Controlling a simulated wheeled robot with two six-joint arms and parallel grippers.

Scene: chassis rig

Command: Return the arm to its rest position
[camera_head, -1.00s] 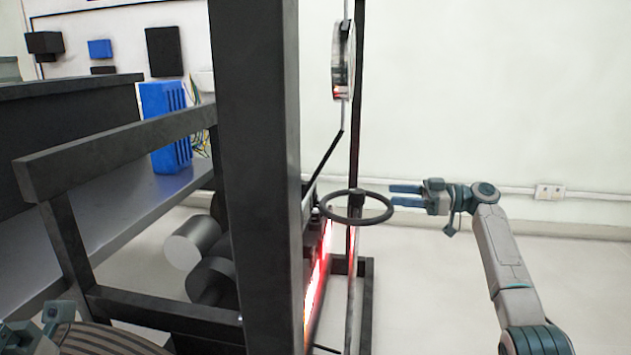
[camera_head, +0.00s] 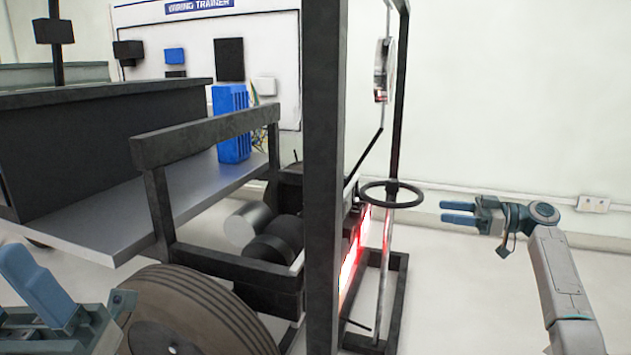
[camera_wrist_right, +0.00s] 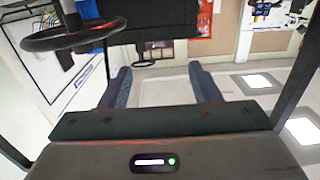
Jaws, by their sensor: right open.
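My right gripper (camera_head: 443,212) is open and empty, with blue fingers pointing left, to the right of the black steering wheel (camera_head: 391,185). A small gap shows between fingertips and wheel in the head view. In the right wrist view, the two fingers of the right gripper (camera_wrist_right: 162,85) stand apart with nothing between them. The wheel (camera_wrist_right: 72,36) shows at the upper left there. My left gripper (camera_head: 35,285) is partly in view at the lower left, with a blue finger visible; its opening is unclear.
The black chassis frame (camera_head: 323,180) stands in the middle, with a large tyre (camera_head: 200,300) at the lower left, near my left gripper. Floor at right is clear.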

